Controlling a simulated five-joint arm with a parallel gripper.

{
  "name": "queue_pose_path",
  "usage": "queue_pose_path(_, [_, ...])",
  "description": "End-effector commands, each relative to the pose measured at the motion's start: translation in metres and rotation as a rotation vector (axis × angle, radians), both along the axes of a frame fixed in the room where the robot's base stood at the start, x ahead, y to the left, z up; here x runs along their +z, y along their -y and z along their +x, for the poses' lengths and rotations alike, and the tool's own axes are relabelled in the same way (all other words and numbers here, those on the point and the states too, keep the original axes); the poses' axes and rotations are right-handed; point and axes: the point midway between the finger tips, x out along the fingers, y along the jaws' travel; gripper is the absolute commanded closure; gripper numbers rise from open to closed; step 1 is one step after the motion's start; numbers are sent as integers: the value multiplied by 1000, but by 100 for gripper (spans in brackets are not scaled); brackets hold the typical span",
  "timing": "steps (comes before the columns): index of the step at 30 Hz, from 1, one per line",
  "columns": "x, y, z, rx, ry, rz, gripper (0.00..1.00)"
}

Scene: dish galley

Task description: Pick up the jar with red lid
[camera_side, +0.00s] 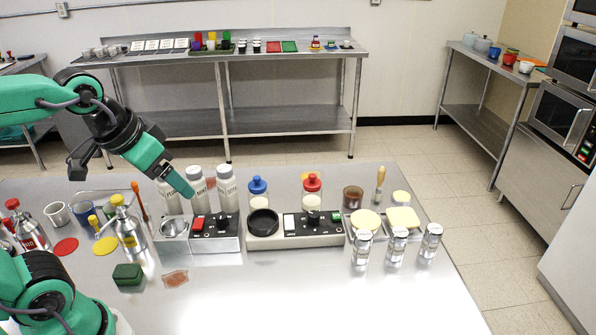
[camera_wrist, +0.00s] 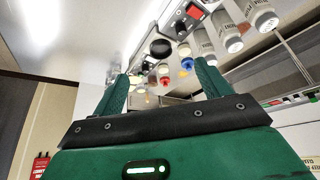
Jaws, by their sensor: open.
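The jar with red lid (camera_side: 312,190) stands upright on the steel table, behind the black-and-white control box. It is clear-walled with pale contents. In the wrist view its red lid (camera_wrist: 164,79) shows small and far off, between my two fingers. My gripper (camera_side: 185,187) is open and empty, to the left of the jar and apart from it, near the white bottles. In the wrist view my green fingers (camera_wrist: 160,78) are spread. A similar jar with blue lid (camera_side: 258,190) stands left of the red-lidded one.
White bottles (camera_side: 197,189) stand beside my gripper. A control box (camera_side: 295,238) with a black bowl (camera_side: 263,222) lies in front of the jars. A brown cup (camera_side: 353,196) is to the right. Several glass shakers (camera_side: 397,245) stand at the front right. The table's front middle is clear.

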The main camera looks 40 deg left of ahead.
Motion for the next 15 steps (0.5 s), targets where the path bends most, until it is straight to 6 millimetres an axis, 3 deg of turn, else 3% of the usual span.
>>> queue_pose_path(15, [27,5,103,14,-108,-11,24])
